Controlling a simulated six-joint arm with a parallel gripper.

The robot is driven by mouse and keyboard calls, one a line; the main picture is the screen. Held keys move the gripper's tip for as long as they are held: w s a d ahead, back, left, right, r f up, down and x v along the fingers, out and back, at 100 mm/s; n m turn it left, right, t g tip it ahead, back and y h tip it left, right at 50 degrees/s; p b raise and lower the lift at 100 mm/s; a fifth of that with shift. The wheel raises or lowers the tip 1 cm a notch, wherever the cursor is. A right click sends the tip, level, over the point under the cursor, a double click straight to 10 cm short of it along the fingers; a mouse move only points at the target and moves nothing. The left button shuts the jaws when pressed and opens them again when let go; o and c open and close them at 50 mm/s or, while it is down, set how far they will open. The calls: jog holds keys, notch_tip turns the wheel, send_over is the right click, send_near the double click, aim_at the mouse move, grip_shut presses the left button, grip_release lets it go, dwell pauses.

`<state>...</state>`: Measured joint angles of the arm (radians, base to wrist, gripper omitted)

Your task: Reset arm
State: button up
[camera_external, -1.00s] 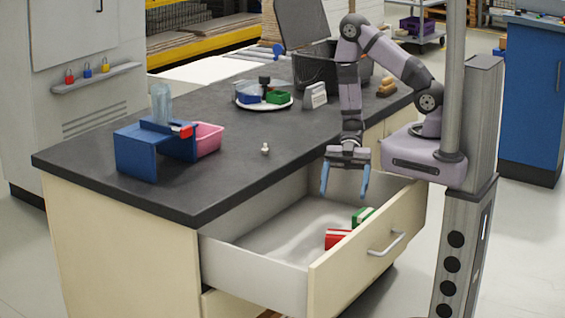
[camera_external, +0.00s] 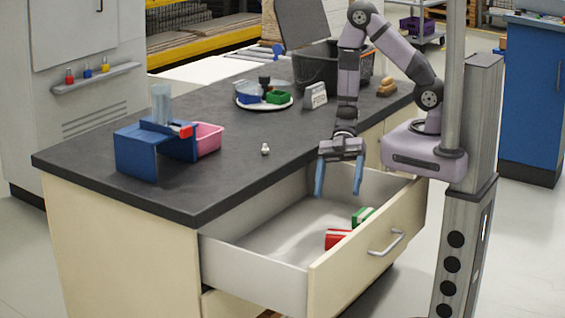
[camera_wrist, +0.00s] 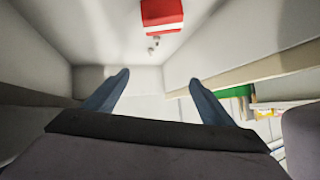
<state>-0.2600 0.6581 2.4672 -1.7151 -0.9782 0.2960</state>
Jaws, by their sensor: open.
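My gripper (camera_external: 339,178) hangs above the open drawer (camera_external: 255,262), with its blue fingers pointing down and spread apart. Nothing is between the fingers. In the wrist view the two fingers (camera_wrist: 158,95) are also apart, with the pale drawer floor beyond them. A red block with a white stripe (camera_external: 338,238) lies in the drawer near its front wall. It also shows at the top of the wrist view (camera_wrist: 162,14). A green block (camera_external: 362,216) lies in the drawer just behind the red one.
The dark countertop (camera_external: 215,185) holds a blue stand (camera_external: 150,155), a pink bin (camera_external: 208,139), a small pale piece (camera_external: 265,149), a round white tray (camera_external: 264,104), a "FORM" sign (camera_external: 316,96) and a black crate (camera_external: 315,68). The drawer front (camera_external: 355,275) juts out below my gripper.

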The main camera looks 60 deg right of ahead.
jog(key=w+a+r+m+t+h+p, duration=0.4)
jog(key=w+r+m+t, duration=0.25)
jog(key=r+m, duration=0.65)
jog(key=w+d+r+m+t+h+p, duration=0.2)
jog(key=w+d, duration=0.4)
jog(key=d, duration=0.2)
jog(key=w+d+r+m+t+h+p, duration=0.1)
jog(key=w+d+m+t+h+p, duration=0.15)
jog(key=w+d, duration=0.5)
jog(key=s+d+m+g+h, duration=0.2)
jog(key=s+d+g+h, duration=0.35)
jog(key=d, duration=0.85)
jog(key=s+r+g+y+p, duration=0.1)
jog(key=s+y, duration=0.2)
jog(key=s, duration=0.5)
jog(key=shift+s+y, duration=0.3)
jog(key=shift+s, duration=0.05)
